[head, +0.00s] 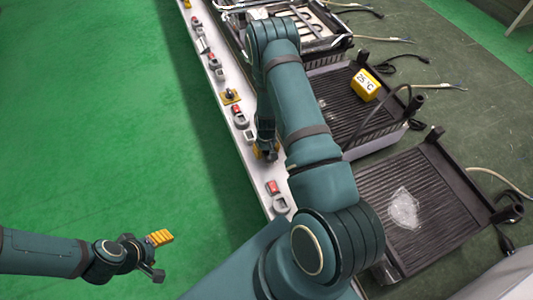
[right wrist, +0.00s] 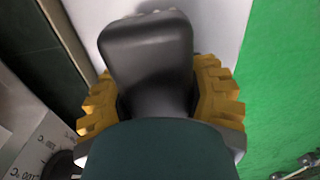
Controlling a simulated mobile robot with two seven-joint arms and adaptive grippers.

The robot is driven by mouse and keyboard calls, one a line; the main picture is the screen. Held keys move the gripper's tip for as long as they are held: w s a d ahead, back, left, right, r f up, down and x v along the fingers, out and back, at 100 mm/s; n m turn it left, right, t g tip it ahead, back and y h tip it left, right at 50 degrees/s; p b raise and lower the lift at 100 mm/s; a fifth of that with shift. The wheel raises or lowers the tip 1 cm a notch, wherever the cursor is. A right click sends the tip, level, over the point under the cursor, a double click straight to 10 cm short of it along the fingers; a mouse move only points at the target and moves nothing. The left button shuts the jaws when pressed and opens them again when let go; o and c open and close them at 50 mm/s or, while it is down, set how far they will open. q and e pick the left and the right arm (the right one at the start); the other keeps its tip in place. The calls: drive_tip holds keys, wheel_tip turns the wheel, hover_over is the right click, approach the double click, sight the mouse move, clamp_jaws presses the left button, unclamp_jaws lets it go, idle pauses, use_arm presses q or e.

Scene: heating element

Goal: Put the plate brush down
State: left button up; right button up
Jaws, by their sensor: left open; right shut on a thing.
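My right gripper (head: 266,150) is low over the white ledge in the head view, mostly behind my own arm. In the right wrist view its yellow fingers (right wrist: 155,95) are shut on a dark grey, rounded object, which I take to be the plate brush (right wrist: 148,55). The brush lies in front of the white ledge there; whether it touches the ledge I cannot tell. I cannot make out the brush in the head view. My left gripper (head: 150,256) is open and empty over the green floor at lower left.
The white ledge (head: 284,205) carries several red switches and a yellow-black knob (head: 230,97). Black ribbed plates stand on the dark bench, one with a whitish patch (head: 403,208). A yellow 25 °C block (head: 365,85) sits on the middle unit. Cables lie at right.

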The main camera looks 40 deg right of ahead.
drive_tip(key=shift+f, duration=0.7)
drive_tip(key=shift+f+b, duration=0.4)
drive_tip(key=shift+b, duration=0.1)
drive_tip(key=shift+f, duration=0.15)
drive_tip(key=o, duration=1.1)
